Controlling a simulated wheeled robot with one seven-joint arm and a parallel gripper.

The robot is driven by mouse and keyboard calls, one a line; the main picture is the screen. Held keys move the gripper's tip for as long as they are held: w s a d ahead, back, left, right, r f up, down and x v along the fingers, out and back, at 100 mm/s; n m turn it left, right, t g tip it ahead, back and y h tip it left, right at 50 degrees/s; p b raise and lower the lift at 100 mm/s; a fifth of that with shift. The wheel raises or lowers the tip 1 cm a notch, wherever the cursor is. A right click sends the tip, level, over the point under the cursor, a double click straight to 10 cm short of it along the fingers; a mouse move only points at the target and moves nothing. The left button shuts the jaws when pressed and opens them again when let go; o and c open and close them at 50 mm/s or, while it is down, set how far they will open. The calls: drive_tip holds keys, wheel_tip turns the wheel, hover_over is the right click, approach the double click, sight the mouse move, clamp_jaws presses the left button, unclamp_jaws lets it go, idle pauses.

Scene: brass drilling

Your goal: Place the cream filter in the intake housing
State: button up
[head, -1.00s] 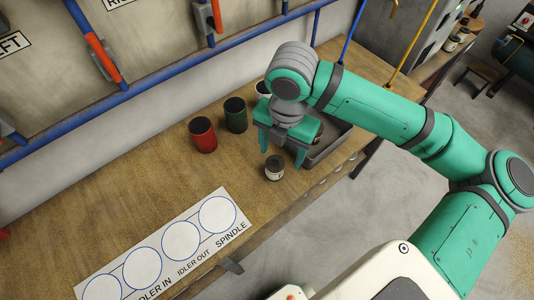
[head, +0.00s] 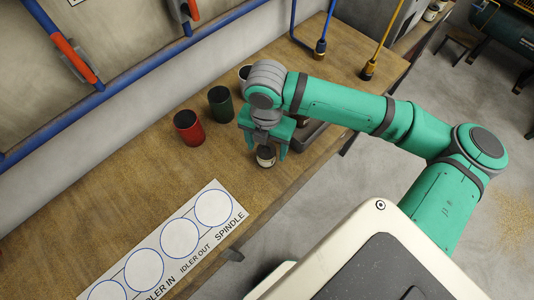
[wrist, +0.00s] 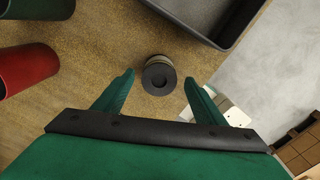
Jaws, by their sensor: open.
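A small cylinder with a dark ringed top and a pale band (head: 266,157), which looks like the cream filter, stands upright on the wooden bench. In the wrist view the filter (wrist: 159,74) lies between and just beyond my fingertips. My gripper (head: 266,148) points down over it, open, with a finger on either side; contact cannot be told.
A dark grey tray (wrist: 222,18) sits close to the filter, partly behind my gripper in the head view. A white board with blue circles (head: 210,242) lies at the front left. The bench (head: 110,180) is clear left of the cups. Blue and yellow hoses (head: 320,48) stand at the back.

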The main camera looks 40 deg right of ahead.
drive_tip(key=shift+f, duration=1.05)
drive_tip(key=c, duration=1.3)
drive_tip(key=shift+w, duration=0.1)
